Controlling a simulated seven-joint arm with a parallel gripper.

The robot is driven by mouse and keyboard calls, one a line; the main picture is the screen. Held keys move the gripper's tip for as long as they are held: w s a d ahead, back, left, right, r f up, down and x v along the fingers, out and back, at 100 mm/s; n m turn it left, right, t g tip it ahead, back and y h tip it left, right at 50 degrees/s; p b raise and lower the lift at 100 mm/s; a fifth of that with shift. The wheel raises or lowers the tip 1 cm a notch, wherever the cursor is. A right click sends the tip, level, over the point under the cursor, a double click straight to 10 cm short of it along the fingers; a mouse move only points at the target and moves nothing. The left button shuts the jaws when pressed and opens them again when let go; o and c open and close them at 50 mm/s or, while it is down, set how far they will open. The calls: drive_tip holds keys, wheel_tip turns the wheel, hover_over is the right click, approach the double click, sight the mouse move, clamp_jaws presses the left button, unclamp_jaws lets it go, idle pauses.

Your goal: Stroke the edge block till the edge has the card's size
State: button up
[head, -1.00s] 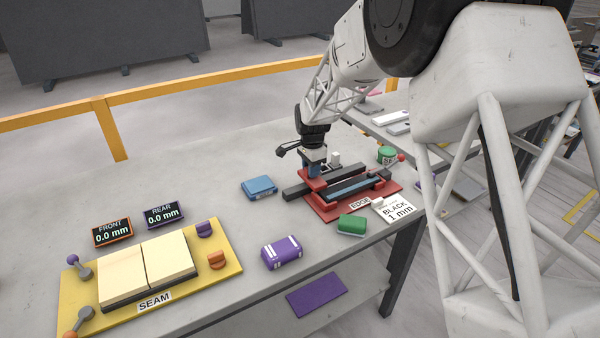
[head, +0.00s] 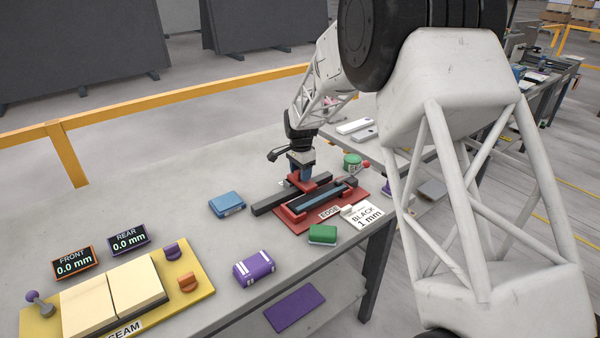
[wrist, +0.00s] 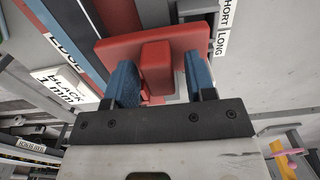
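The red block (head: 311,182) has a wide plate and an upright grip, and sits on the EDGE fixture (head: 288,222). In the wrist view its grip (wrist: 156,68) is between the blue fingers of my gripper (wrist: 163,78). The left finger is close against the grip; a narrow gap seems to show on the right. Firm contact is unclear. My gripper (head: 301,167) is low over the fixture in the head view. A blue-grey strip (head: 322,200) lies along the fixture. The card (head: 368,215) reads BLACK 1 mm. The edge's present size is not readable.
Green (head: 322,234), purple (head: 254,268) and blue (head: 227,203) blocks lie around the fixture. The yellow SEAM board (head: 199,290) is at left, with displays FRONT (head: 74,263) and REAR (head: 128,241), both 0.0 mm. A green can (head: 352,162) stands behind.

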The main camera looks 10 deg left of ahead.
idle(0.3)
drive_tip(key=shift+r, duration=3.9)
drive_tip(key=shift+f, duration=0.15)
drive_tip(key=shift+f, duration=3.8)
clamp_jaws()
